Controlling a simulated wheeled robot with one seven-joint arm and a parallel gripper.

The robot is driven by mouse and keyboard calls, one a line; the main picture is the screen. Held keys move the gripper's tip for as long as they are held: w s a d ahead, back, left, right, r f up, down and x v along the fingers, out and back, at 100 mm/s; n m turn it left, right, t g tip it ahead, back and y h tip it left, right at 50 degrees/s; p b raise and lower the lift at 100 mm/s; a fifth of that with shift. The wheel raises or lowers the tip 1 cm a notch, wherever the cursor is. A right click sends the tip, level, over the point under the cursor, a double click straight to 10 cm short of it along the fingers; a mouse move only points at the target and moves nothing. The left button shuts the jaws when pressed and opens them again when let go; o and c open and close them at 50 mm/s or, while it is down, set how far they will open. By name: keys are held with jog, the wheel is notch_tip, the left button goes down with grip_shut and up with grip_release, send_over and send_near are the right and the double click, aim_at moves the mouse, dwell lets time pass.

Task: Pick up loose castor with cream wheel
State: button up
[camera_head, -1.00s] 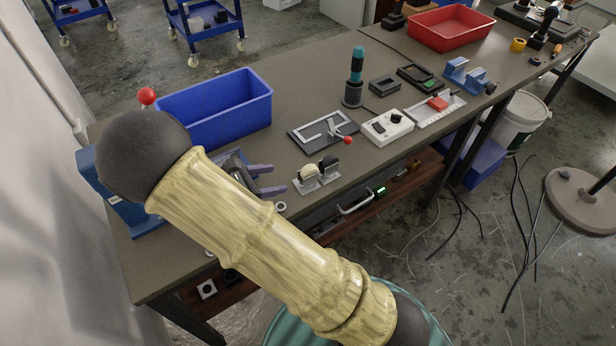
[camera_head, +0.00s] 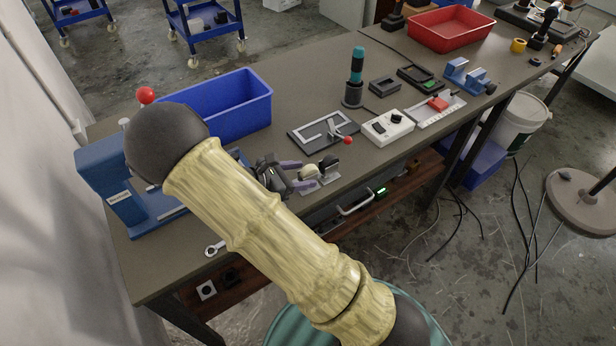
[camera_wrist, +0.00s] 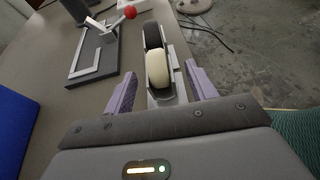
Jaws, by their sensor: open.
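The castor with the cream wheel (camera_wrist: 157,70) stands on the bench between the two lilac fingers of my open gripper (camera_wrist: 160,88) in the wrist view. The fingers reach along both sides of its metal bracket, with small gaps showing. In the head view the cream wheel (camera_head: 308,172) shows just right of my gripper (camera_head: 294,177). A second castor with a black wheel (camera_head: 329,162) stands right beside it, and in the wrist view this black wheel (camera_wrist: 153,36) is directly beyond the cream one.
A dark plate with a pale frame and red-knobbed clamp (camera_head: 323,131) lies behind the castors. A blue bin (camera_head: 240,108) and a blue press (camera_head: 112,180) stand to the left. A white control box (camera_head: 388,127) is to the right. The bench's front edge is close.

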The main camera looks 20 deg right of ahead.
aim_at(308, 167)
jog(key=x, duration=0.2)
jog(key=shift+w+d+f, duration=0.15)
jog(key=shift+d, duration=0.2)
jog(key=shift+c, duration=0.3)
jog(key=c, duration=1.2)
jog(key=shift+o, duration=0.2)
notch_tip(308, 167, up, 10)
jog(key=shift+r+p, duration=0.1)
jog(key=shift+p, duration=0.5)
